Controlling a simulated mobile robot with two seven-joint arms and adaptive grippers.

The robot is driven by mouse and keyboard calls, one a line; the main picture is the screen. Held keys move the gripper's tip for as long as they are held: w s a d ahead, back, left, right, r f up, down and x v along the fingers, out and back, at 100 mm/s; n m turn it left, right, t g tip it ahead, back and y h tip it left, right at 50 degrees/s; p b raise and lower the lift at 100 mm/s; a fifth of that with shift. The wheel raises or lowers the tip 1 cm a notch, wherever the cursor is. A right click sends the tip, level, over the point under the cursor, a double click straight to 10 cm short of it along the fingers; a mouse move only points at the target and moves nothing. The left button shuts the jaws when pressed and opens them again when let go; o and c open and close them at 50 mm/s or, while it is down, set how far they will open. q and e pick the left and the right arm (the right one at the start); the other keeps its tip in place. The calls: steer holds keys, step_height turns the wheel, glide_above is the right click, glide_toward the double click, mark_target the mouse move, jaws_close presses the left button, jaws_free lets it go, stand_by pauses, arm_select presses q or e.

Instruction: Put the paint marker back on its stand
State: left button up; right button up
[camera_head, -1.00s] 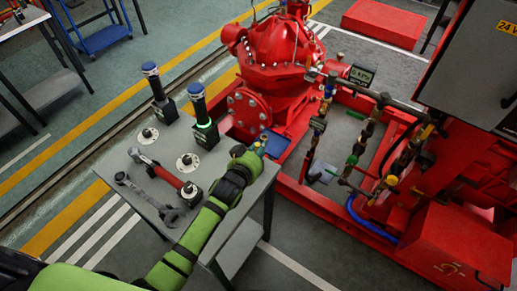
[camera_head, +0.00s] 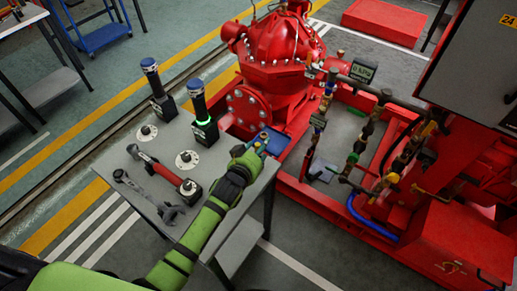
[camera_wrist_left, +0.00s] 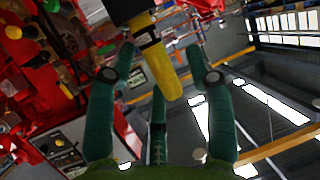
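My left gripper (camera_head: 262,140) is over the far right corner of the grey table (camera_head: 225,150), small and partly hidden by my green hand. In the left wrist view its teal fingers (camera_wrist_left: 160,75) are spread apart. A yellow cylinder (camera_wrist_left: 158,62) with a banded neck and a black part (camera_wrist_left: 125,8) at its upper end, apparently the paint marker, lies between them. Gaps show on both sides, with no clear contact. I cannot tell whether the black part is its cap or its stand. My right gripper is out of view.
Two dark blue-topped cylinders (camera_head: 152,75) stand in black blocks on the table, one with a green-lit ring (camera_head: 203,120). White discs (camera_head: 187,160), a red-handled tool (camera_head: 165,173) and a wrench (camera_head: 150,195) lie nearer. The red pumpset (camera_head: 275,60) stands close behind and right.

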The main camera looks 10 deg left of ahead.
arm_select(q)
steer(key=shift+s, duration=0.1)
steer(key=v, duration=1.2)
stand_by(0.4)
